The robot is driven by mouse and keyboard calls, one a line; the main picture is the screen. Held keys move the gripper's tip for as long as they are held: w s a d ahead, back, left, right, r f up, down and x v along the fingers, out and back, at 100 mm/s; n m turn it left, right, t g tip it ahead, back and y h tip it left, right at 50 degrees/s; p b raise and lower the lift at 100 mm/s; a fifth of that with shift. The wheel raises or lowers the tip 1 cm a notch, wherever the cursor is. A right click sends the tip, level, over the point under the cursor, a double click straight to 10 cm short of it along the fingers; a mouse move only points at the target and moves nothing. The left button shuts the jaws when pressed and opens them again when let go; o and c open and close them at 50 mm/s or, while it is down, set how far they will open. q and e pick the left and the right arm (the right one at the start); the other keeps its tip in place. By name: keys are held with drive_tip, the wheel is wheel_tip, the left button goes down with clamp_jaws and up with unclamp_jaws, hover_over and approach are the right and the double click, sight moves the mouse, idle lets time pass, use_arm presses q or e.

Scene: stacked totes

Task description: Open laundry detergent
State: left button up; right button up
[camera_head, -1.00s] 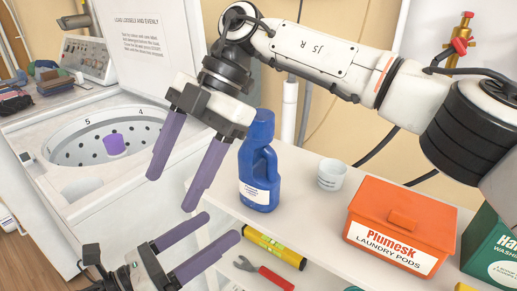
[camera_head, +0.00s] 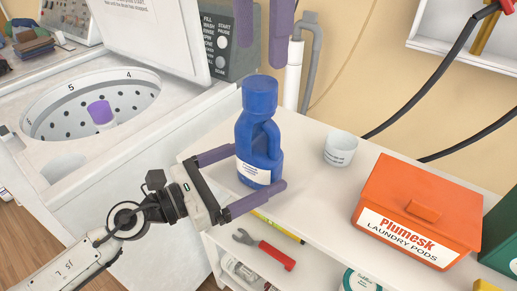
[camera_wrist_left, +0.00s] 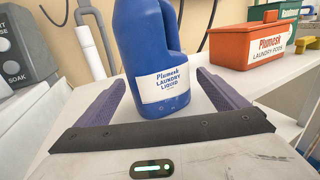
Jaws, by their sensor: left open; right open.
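The blue laundry detergent bottle (camera_head: 259,140) stands upright on the white shelf top, its blue cap (camera_head: 260,94) on. My left gripper (camera_head: 257,170) is open, with one purple finger on each side of the bottle's lower part. In the left wrist view the bottle (camera_wrist_left: 157,50) stands between the spread fingers (camera_wrist_left: 165,92), with a visible gap on both sides. My right gripper (camera_head: 264,35) is open above the cap, fingers pointing down, clear of it. Its upper part is out of the picture.
An orange laundry pods box (camera_head: 415,215) and a white cup (camera_head: 340,149) stand right of the bottle on the shelf top (camera_head: 310,185). The open washer (camera_head: 95,108) is at left. A red-handled wrench (camera_head: 265,250) lies on the lower shelf.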

sight(260, 82)
use_arm(q)
drive_tip(key=shift+x, duration=0.95)
drive_tip(key=c, duration=2.2)
use_arm(e)
drive_tip(key=m, duration=0.3)
drive_tip(key=shift+m, duration=0.4)
drive_tip(key=shift+f, duration=0.15)
drive_tip(key=shift+f+m, duration=0.3)
drive_tip(key=shift+f, duration=0.05)
wheel_tip(260, 82, down, 7)
